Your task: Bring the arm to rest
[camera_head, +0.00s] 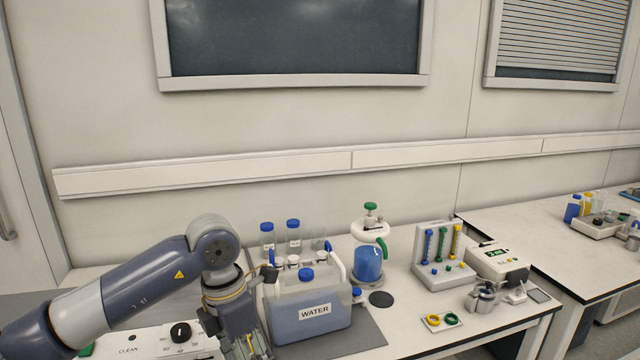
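My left arm comes in from the left edge and bends down at its elbow beside the water container. My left gripper (255,345) points down at the bottom edge, left of the water container (312,312). Its fingertips are cut off or too unclear to tell whether they are open or shut. My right arm and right gripper are not in view.
The water container stands on a grey mat. A vessel with blue liquid (368,264), a rack with coloured tubes (440,258) and a white device (497,262) stand to its right. A control panel marked CLEAN (145,345) lies beneath my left arm. Bare bench shows at the front right.

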